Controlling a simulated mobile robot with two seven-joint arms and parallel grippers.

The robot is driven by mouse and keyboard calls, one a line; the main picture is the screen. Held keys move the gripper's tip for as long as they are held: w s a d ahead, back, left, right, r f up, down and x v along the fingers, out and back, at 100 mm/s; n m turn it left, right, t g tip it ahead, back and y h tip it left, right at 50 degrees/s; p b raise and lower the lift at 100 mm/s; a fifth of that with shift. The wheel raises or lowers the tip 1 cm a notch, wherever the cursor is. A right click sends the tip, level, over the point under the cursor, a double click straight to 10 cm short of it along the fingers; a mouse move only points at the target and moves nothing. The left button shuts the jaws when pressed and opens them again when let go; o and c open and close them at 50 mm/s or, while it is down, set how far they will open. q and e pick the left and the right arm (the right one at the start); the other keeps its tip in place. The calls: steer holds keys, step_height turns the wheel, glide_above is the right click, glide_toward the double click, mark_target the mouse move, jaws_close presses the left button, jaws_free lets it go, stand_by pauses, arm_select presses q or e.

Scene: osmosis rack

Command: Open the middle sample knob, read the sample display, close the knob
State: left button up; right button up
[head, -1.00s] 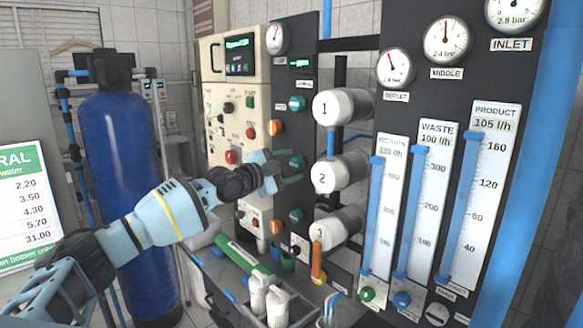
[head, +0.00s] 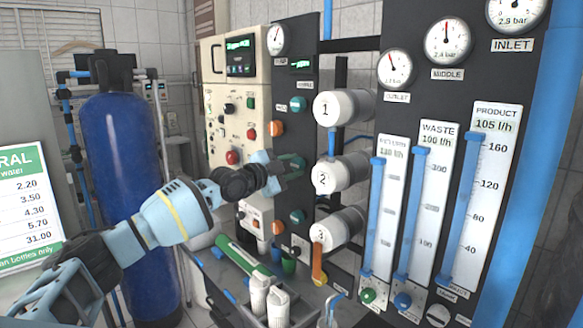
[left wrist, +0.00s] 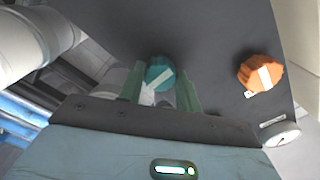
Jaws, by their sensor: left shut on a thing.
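My left gripper (head: 291,166) reaches the dark panel at the height of the middle teal sample knob and covers most of that knob in the head view. In the left wrist view its green fingers stand on both sides of the teal knob (left wrist: 160,73), which has a pale bar across it, and are shut on it. Another teal knob (head: 298,103) sits above and one (head: 297,216) below. The small sample display (head: 300,63) near the panel top is lit green, too small to read. My right gripper is not in view.
White numbered vessels (head: 340,107) jut out just right of the knobs. Orange knobs (head: 277,128) sit to the left; one shows beside the fingers in the wrist view (left wrist: 261,73). A bench (head: 212,262) with bottles lies below. A blue tank (head: 125,190) stands left.

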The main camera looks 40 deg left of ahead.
arm_select(q)
steer(key=shift+n, duration=0.3)
steer(key=n, duration=0.3)
steer(key=shift+n, duration=0.4)
steer(key=n+p, duration=0.1)
steer(key=n, duration=0.2)
steer(key=shift+d+r+n, duration=0.1)
steer(key=shift+n, duration=0.2)
steer(key=n+p, duration=0.1)
steer(key=n, duration=0.4)
steer(key=shift+r+p, duration=0.1)
steer(key=shift+p, duration=0.25)
steer(key=shift+n+p, duration=0.45)
steer(key=shift+n, duration=1.95)
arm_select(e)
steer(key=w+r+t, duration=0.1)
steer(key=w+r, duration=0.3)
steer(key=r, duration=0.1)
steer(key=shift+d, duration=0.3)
arm_select(q)
steer(key=o, duration=1)
steer(key=shift+f, duration=0.2)
steer(key=shift+s, duration=0.15)
